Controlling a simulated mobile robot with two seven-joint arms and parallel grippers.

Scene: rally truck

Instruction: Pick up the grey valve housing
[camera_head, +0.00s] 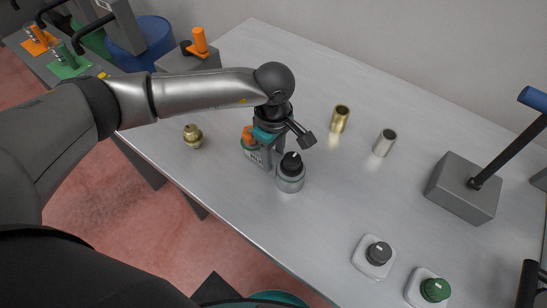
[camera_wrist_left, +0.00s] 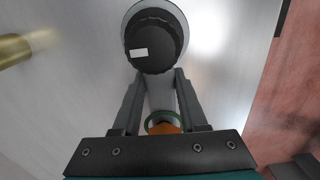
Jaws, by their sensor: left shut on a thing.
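The grey valve housing (camera_head: 290,183) is a round grey body with a black cap, standing upright at the middle of the table. Its black cap (camera_wrist_left: 155,45) fills the top middle of the left wrist view. My left gripper (camera_head: 272,160) reaches down at the housing's left side. I cannot tell any gap between housing and table.
An orange-topped part with a green ring (camera_head: 247,134) stands close behind my left gripper. A brass part (camera_head: 193,137) is left; gold (camera_head: 340,120) and silver (camera_head: 384,143) cylinders stand right. Black (camera_head: 379,254) and green (camera_head: 435,290) knobs sit on white plates in front. A lever block (camera_head: 462,190) stands far right.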

